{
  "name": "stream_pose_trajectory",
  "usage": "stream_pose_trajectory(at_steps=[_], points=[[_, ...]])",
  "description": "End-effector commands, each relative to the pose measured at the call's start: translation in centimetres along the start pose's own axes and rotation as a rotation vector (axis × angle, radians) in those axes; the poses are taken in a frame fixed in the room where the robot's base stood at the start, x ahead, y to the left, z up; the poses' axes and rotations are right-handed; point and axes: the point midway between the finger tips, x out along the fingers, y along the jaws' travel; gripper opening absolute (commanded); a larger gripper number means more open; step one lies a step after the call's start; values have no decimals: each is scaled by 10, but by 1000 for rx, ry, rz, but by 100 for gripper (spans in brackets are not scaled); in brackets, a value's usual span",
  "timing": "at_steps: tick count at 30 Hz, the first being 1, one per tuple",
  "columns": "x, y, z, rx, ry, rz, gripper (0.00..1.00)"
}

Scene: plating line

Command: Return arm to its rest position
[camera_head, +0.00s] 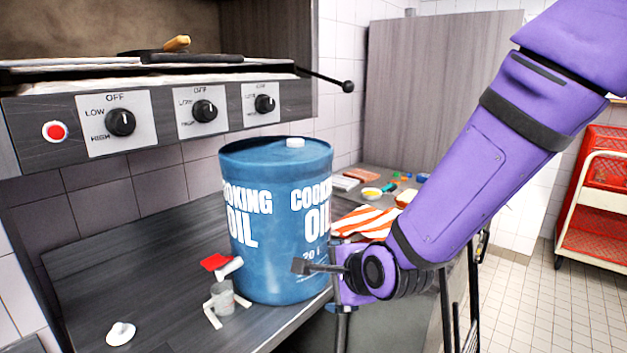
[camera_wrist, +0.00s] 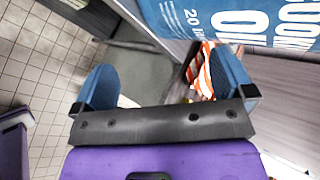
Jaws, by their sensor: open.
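My purple arm (camera_head: 480,160) reaches in from the upper right in the head view and bends at a dark joint low in the middle. My gripper (camera_head: 318,268) is in front of the lower right of the blue cooking oil drum (camera_head: 265,235). In the wrist view my gripper (camera_wrist: 166,82) has its two blue fingertips wide apart with nothing between them. The drum (camera_wrist: 190,18) shows at the top right there, beyond the fingers. I cannot tell whether the gripper touches the drum.
The drum stands on a dark counter (camera_head: 130,260). A small grey container (camera_head: 223,298) and a white knob-like piece (camera_head: 120,333) are left of it. A striped cloth (camera_head: 370,222) lies behind the arm. A red cart (camera_head: 595,215) stands right; the tiled floor is clear.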

Motion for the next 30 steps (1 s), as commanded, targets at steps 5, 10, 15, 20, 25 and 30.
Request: stream_pose_trajectory(at_steps=[5, 10, 15, 20, 25, 30], points=[[-46, -24, -34, -268, 70, 59, 100], [-95, -37, -63, -507, 120, 144, 100], [-150, -41, -88, -727, 150, 243, 100], [-206, -36, -108, -915, 154, 344, 100], [-266, -22, -123, -1097, 127, 452, 100], [-317, -2, -130, -1240, 75, 540, 100]])
